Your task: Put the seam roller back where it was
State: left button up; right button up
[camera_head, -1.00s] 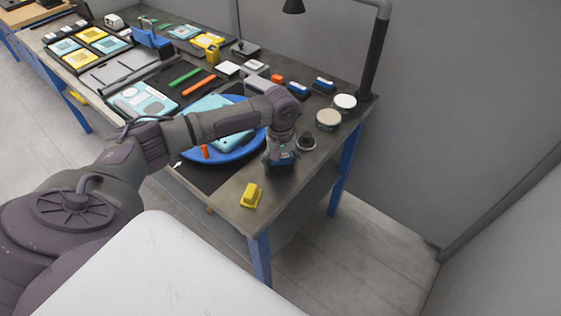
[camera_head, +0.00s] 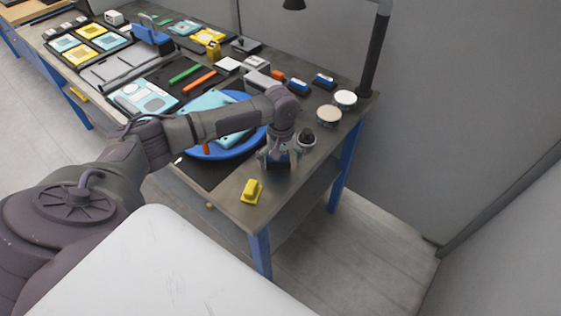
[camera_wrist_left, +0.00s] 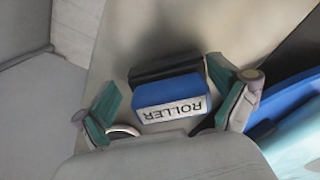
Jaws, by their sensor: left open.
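A blue block with a black back part (camera_wrist_left: 170,92) carries a white label reading ROLLER in the left wrist view. It also shows, dark and blue, at the table's front in the head view (camera_head: 280,161). I cannot tell whether it is a holder or part of the seam roller. My left gripper (camera_head: 277,163) is open, pointing down, with a finger on either side of the block; the fingers also show in the left wrist view (camera_wrist_left: 166,88). They look apart from it. No separate seam roller can be made out clearly. My right gripper is not in view.
A yellow block (camera_head: 252,191) lies near the front table edge. A black knob (camera_head: 307,138) and two round tins (camera_head: 329,115) stand right of my gripper. A blue round tray (camera_head: 247,145) with a turquoise piece lies left. A lamp post (camera_head: 374,55) rises at the back corner.

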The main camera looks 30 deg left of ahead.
pick_arm(q)
notch_tip(320, 180, up, 13)
jog(key=shift+w+b, duration=0.1)
jog(key=shift+b, duration=0.6)
